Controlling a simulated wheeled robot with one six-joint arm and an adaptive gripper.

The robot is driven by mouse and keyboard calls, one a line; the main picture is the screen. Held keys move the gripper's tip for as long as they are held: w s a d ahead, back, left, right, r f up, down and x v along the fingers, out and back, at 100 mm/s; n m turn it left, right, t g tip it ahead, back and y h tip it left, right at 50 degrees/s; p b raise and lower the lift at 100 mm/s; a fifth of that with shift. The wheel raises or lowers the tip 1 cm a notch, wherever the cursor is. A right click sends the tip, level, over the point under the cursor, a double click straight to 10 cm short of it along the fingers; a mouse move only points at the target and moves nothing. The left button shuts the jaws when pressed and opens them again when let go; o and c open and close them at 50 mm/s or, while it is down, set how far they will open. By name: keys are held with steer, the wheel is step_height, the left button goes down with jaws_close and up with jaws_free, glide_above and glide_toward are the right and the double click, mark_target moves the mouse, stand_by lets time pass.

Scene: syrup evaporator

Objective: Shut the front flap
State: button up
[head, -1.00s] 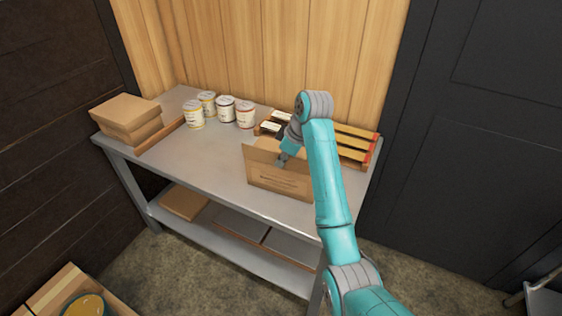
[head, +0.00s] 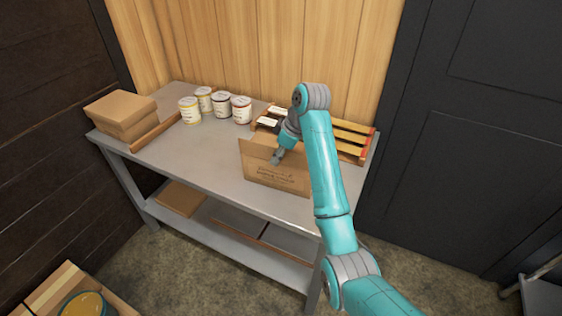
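An open cardboard carton (head: 276,178) with printing on its front stands near the front right edge of the grey metal table. A plain cardboard panel, seemingly a flap (head: 256,150), stands up at its upper left; I cannot tell for sure which flap it is. My gripper (head: 276,157) points down at the carton's top, close to this panel. I cannot tell whether it touches the cardboard. My fingers are small and partly hidden, so their opening does not show. My teal arm covers the carton's right side and part of its top.
Several labelled cans (head: 221,104) stand behind the carton to the left. A wooden rack (head: 352,137) lies behind my arm at the right. Flat cardboard boxes (head: 121,112) are stacked at the table's left end. The table top (head: 190,150) left of the carton is clear.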

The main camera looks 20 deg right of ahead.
steer(key=s+a+r+n+t+h, duration=0.1)
steer(key=s+r+t+h, duration=0.35)
steer(key=s+r, duration=0.35)
steer(key=s+f+m+t, duration=0.1)
steer(key=s+f, duration=0.2)
steer(key=f, duration=0.5)
steer(key=s+f+m+t, duration=0.1)
steer(key=s+f, duration=0.3)
steer(key=f, duration=0.4)
steer(key=s+f+m, duration=0.1)
steer(key=s+f, duration=0.3)
steer(key=s, duration=0.2)
steer(key=s+f+m+t, duration=0.1)
steer(key=s+f+m, duration=0.1)
steer(key=s+f, duration=0.2)
steer(key=shift+s+a+y, duration=0.3)
steer(key=shift+s+y, duration=0.15)
steer(key=shift+s, duration=0.75)
